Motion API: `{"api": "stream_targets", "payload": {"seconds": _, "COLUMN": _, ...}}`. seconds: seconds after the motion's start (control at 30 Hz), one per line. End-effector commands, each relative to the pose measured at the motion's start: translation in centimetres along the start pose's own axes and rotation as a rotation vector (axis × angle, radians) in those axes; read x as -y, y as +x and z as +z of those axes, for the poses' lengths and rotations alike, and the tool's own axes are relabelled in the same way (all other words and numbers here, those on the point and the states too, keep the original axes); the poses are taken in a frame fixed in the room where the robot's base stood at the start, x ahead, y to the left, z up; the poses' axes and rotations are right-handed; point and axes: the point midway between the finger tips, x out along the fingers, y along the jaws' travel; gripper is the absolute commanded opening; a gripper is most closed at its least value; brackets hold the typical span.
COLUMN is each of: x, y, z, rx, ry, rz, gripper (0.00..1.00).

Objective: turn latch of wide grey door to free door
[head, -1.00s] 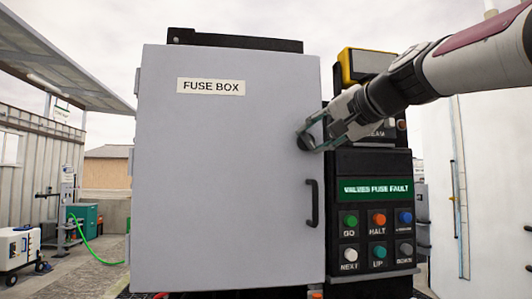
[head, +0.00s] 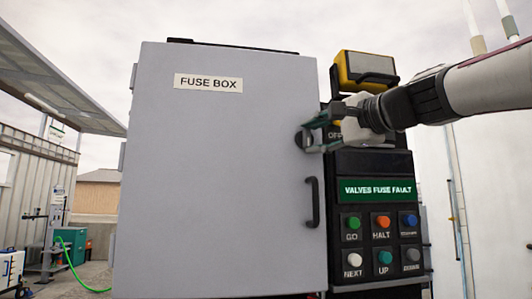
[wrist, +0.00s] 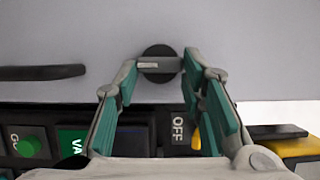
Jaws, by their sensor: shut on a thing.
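The wide grey door (head: 225,190), labelled FUSE BOX, fills the middle of the head view and looks closed. Its latch (wrist: 158,65) is a round black disc with a light grey bar across it, near the door's edge. In the wrist view the bar lies level between the fingertips. In the head view the latch (head: 301,139) is partly behind the fingers. My gripper (head: 313,137) reaches in from the right, its green-padded fingers shut on the latch bar. The wrist view also shows my gripper (wrist: 160,68), one finger at each end of the bar.
A black door handle (head: 312,202) sticks out below the latch. Right of the door is a button panel (head: 380,240) with a green VALVES FUSE FAULT display (head: 377,190). A yellow-framed lamp (head: 366,70) sits above it, close to my arm.

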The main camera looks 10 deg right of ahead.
Motion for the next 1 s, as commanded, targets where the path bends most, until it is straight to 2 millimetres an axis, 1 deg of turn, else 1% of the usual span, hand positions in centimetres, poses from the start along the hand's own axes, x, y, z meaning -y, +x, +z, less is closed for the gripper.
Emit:
{"api": "stream_targets", "payload": {"seconds": 0.43, "x": -0.1, "y": 0.0, "z": 0.0, "rx": 0.0, "ry": 0.01, "rz": -0.002, "gripper": 0.09}}
{"api": "stream_targets", "payload": {"seconds": 0.47, "x": -0.1, "y": 0.0, "z": 0.0, "rx": 0.0, "ry": 0.01, "rz": -0.002, "gripper": 0.41}}
{"api": "stream_targets", "payload": {"seconds": 0.5, "x": -0.1, "y": 0.0, "z": 0.0, "rx": 0.0, "ry": 0.01, "rz": -0.002, "gripper": 0.5}}
{"api": "stream_targets", "payload": {"seconds": 0.53, "x": -0.1, "y": 0.0, "z": 0.0, "rx": 0.0, "ry": 0.01, "rz": -0.002, "gripper": 0.57}}
{"api": "stream_targets", "payload": {"seconds": 0.87, "x": 0.0, "y": -0.1, "z": 0.0, "rx": -0.001, "ry": 0.008, "rz": -0.003, "gripper": 0.57}}
{"api": "stream_targets", "payload": {"seconds": 0.97, "x": 0.0, "y": -0.8, "z": -0.1, "rx": -0.002, "ry": 0.008, "rz": -0.004, "gripper": 0.57}}
{"api": "stream_targets", "payload": {"seconds": 1.0, "x": 0.1, "y": -1.4, "z": -0.1, "rx": -0.002, "ry": 0.008, "rz": -0.005, "gripper": 0.57}}
